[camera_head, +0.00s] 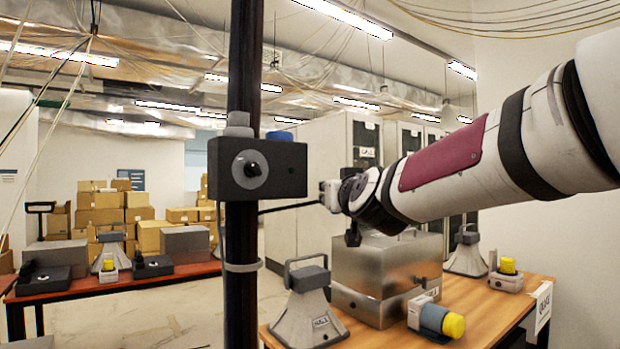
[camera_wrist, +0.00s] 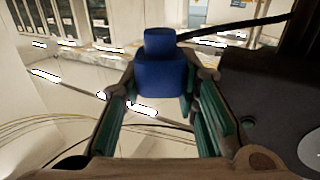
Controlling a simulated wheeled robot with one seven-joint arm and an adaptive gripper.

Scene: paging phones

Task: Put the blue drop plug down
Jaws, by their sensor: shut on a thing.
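The blue drop plug (camera_wrist: 158,76) is in the wrist view, a wide blue body with a narrower block at its upper end. My gripper (camera_wrist: 163,88) is shut on it, with a fingertip on each side. A dark box (camera_wrist: 270,95) stands close beside the plug at the right of the wrist view. In the head view this box (camera_head: 283,170) is on a black pole, left of my wrist. A blue piece (camera_head: 280,136) shows above its top right edge; I cannot tell whether it is the held plug. My fingers are not clear in the head view.
A grey plug (camera_head: 238,123) sits on the box's top left. A black cable (camera_head: 290,208) runs from the pole toward my wrist. The wooden table (camera_head: 490,317) holds a metal case (camera_head: 375,268), a grey phone (camera_head: 308,305) and yellow-capped pieces. A red-brown table (camera_head: 120,287) stands at left.

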